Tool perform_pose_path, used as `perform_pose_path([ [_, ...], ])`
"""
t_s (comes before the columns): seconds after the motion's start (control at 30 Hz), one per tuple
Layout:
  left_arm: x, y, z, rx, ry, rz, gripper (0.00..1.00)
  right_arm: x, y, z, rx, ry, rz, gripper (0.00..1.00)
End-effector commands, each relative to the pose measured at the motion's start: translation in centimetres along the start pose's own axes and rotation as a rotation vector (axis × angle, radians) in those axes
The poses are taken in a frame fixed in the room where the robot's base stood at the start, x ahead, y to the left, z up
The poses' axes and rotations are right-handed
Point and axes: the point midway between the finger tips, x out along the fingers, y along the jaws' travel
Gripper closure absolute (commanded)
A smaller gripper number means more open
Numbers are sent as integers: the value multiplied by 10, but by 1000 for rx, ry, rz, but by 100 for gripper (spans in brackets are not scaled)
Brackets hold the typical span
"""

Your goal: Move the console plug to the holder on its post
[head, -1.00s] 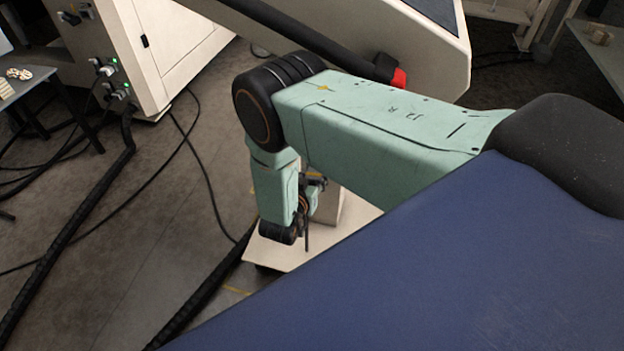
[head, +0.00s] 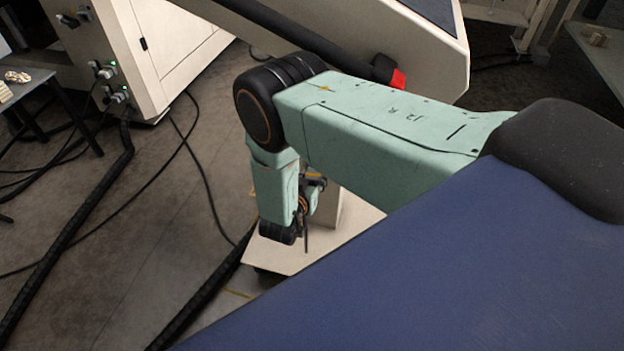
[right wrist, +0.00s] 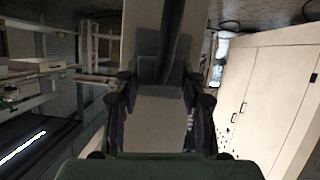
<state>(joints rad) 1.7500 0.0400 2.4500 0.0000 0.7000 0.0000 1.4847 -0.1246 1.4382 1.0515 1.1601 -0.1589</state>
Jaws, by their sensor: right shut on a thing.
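My right gripper (head: 314,183) hangs at the end of my bent arm in the head view, mostly hidden by the wrist. In the right wrist view its fingers (right wrist: 158,88) are shut from both sides on a grey block, seemingly the console plug (right wrist: 156,70). A thick dark cable (right wrist: 173,28) runs up from it. In the head view the plug cannot be made out. A beige upright block (head: 328,208) stands on a pale base just behind the gripper. I cannot tell whether it is the holder's post. My left gripper is out of view.
A pale cabinet (head: 170,45) with connectors (head: 112,96) and green lights stands at upper left. Black cables (head: 120,170) cross the floor. A dark table (head: 25,82) is at far left. A large beige machine (head: 430,50) with a red-ended bar is behind my arm.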

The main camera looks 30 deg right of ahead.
Motion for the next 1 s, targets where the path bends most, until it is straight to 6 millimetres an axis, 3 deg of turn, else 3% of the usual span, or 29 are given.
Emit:
perform_pose_path([
  [0.5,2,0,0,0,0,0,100,5,0,-2,0,1,-1,100],
  [0.53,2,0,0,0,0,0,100,4,0,-2,0,1,-1,59],
  [0.83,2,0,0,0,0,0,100,4,0,-2,0,1,0,33],
  [1.0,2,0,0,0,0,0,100,4,0,-2,0,0,0,33],
])
